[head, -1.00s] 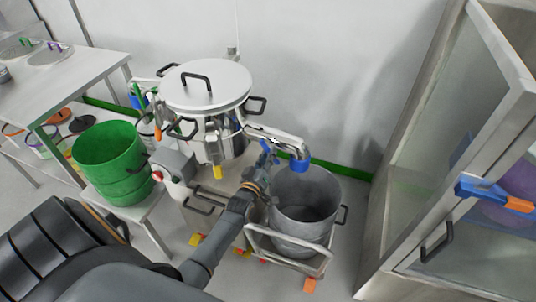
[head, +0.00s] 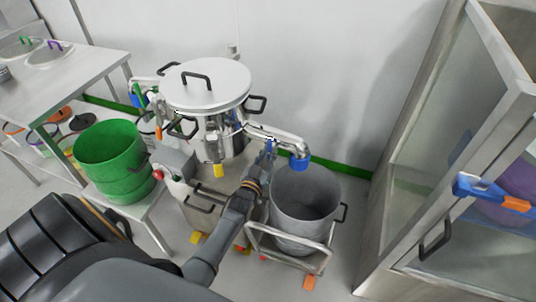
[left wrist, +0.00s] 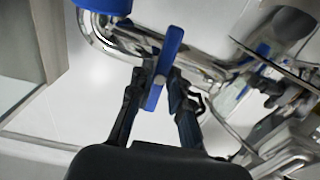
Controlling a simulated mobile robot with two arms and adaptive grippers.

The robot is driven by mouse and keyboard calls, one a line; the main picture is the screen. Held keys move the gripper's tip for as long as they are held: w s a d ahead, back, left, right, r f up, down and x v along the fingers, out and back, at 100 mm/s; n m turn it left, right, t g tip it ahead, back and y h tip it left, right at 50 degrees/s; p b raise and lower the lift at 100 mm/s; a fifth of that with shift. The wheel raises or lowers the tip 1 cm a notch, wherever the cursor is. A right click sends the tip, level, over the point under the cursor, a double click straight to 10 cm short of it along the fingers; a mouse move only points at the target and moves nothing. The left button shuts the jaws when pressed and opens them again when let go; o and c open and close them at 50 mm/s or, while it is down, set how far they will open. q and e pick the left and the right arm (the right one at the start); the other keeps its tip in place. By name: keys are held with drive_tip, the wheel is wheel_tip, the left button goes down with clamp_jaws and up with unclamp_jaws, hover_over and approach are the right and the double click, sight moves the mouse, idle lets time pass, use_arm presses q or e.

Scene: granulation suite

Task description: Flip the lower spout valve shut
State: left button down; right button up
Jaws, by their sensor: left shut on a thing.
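The lower spout (head: 278,136) is a shiny metal pipe that leaves the lidded steel vessel (head: 205,95) to the right and ends in a blue cap-like outlet (head: 300,162). Its valve has a blue flat lever (head: 269,146). In the left wrist view the lever (left wrist: 168,50) stands up across the bright pipe (left wrist: 125,35). My left gripper (head: 263,163) is at the lever, just below the pipe. In the left wrist view my left gripper (left wrist: 158,88) has its dark fingers on either side of the lever's end, shut on it. My right gripper is not in view.
A grey bin (head: 305,200) on a wheeled frame (head: 290,252) stands below the outlet. A green bucket (head: 112,165) sits on a small stand at left. A glass-fronted cabinet (head: 440,130) closes off the right side. The back wall is close behind the vessel.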

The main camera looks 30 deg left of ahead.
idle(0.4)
use_arm(q)
drive_tip(key=c, duration=1.2)
unclamp_jaws()
drive_tip(key=v, duration=1.2)
drive_tip(key=shift+f, duration=0.1)
